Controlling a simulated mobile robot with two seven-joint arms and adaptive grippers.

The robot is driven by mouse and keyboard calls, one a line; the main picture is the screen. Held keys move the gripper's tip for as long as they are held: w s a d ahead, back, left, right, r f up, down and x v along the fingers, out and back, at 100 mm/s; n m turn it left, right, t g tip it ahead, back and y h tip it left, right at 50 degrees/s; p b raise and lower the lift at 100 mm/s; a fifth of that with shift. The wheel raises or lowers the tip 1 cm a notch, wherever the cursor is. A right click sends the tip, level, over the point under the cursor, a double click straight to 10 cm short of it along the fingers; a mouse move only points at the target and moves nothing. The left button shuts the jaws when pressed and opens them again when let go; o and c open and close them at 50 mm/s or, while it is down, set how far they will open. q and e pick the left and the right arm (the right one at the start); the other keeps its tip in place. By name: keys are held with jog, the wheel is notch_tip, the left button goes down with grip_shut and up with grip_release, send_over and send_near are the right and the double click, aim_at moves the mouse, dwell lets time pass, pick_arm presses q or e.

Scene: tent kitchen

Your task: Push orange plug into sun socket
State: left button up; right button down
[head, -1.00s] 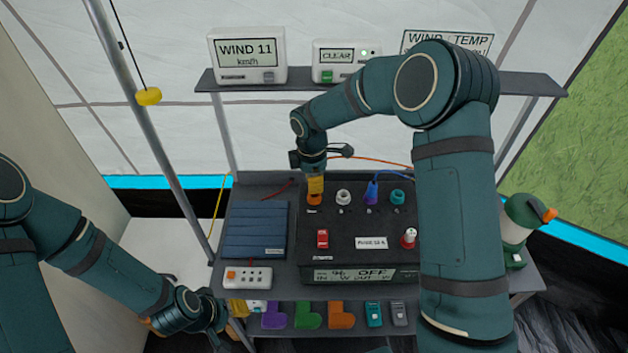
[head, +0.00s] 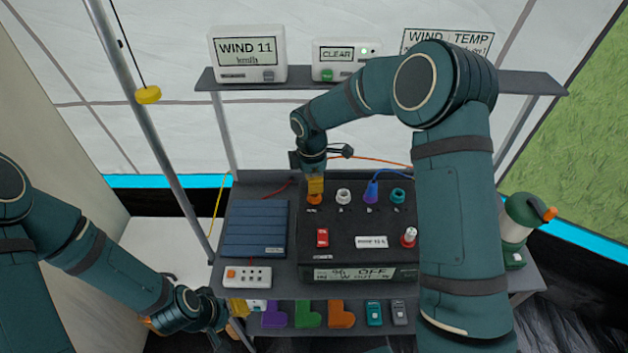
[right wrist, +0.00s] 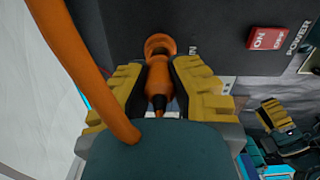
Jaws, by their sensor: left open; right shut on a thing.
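My right gripper (head: 315,188) is shut on the orange plug (right wrist: 160,82) at the far left of the black power box's top (head: 335,222). In the right wrist view the plug stands between the yellow fingers, its far end at the orange socket ring (right wrist: 160,44) beside an "IN" label. The fingers largely hide the orange socket (head: 313,200) in the head view. I cannot tell how deep the plug sits. My left gripper (head: 234,316) is open, low at the table's front left.
White, blue and teal connectors or sockets (head: 343,197) stand in a row to the right. A red switch (head: 322,238) and a red-white knob (head: 408,237) sit nearer. A blue folded panel (head: 255,230) lies left of the box. An orange cable (right wrist: 85,65) runs past my right gripper.

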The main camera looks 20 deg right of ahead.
jog(key=shift+f+b, duration=0.75)
jog(key=shift+f, duration=0.55)
jog(key=c, duration=0.9)
grip_release()
jog(key=shift+c, duration=0.2)
jog(key=shift+r, duration=0.1)
